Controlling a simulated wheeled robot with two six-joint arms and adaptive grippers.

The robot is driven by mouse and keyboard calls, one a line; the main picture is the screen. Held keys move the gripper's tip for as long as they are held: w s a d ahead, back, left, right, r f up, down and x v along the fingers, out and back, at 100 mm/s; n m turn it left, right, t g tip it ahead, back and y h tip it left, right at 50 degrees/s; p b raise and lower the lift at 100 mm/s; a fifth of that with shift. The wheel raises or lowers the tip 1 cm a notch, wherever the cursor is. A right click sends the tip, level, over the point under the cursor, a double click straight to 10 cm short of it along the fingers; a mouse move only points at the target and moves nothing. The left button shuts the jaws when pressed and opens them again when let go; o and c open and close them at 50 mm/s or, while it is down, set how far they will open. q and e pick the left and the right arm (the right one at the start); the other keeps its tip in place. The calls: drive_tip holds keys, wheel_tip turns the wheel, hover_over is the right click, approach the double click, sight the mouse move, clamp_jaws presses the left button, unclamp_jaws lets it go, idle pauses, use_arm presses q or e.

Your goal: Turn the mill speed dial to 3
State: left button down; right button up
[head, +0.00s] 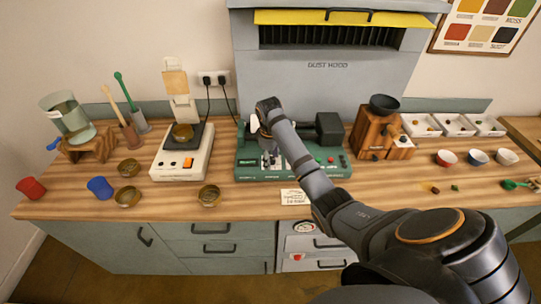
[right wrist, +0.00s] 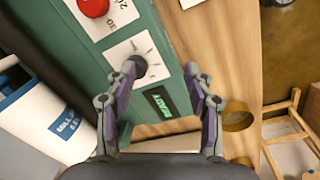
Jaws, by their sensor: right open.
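The green mill (head: 325,167) stands on the wooden counter below the dust hood. My right arm reaches over it, with the right gripper (head: 270,155) pointing down at its front left part. In the right wrist view, the speed dial (right wrist: 138,64) is a small dark knob on a white plate (right wrist: 148,51) with scale marks. The right gripper (right wrist: 160,72) is open; its left fingertip overlaps the knob and its right fingertip is over the wood. I cannot tell whether it touches the knob. The dial's pointer and numbers are not readable. My left gripper is not in view.
A scale (head: 183,158) stands left of the mill, and a wooden grinder (head: 374,130) stands right. Brass dishes (head: 209,196) lie near the front edge. A paper card (head: 294,197) lies before the mill.

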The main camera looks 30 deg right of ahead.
sight(271, 159)
drive_tip(key=w+d+r+n, duration=0.1)
drive_tip(key=w+d+r, duration=0.25)
drive_tip(key=r, duration=0.35)
drive_tip(key=shift+g+y, duration=0.3)
drive_tip(key=shift+y, duration=0.1)
drive_tip(key=f, duration=0.3)
drive_tip(key=f+p, duration=0.1)
drive_tip(key=f, duration=0.2)
drive_tip(key=a+f+p, duration=0.1)
drive_tip(key=f, duration=0.3)
drive_tip(key=shift+w, duration=0.1)
drive_tip(key=shift+f, duration=0.35)
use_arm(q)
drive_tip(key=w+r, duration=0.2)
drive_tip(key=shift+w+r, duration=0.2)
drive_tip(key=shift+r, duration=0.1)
use_arm(e)
clamp_jaws()
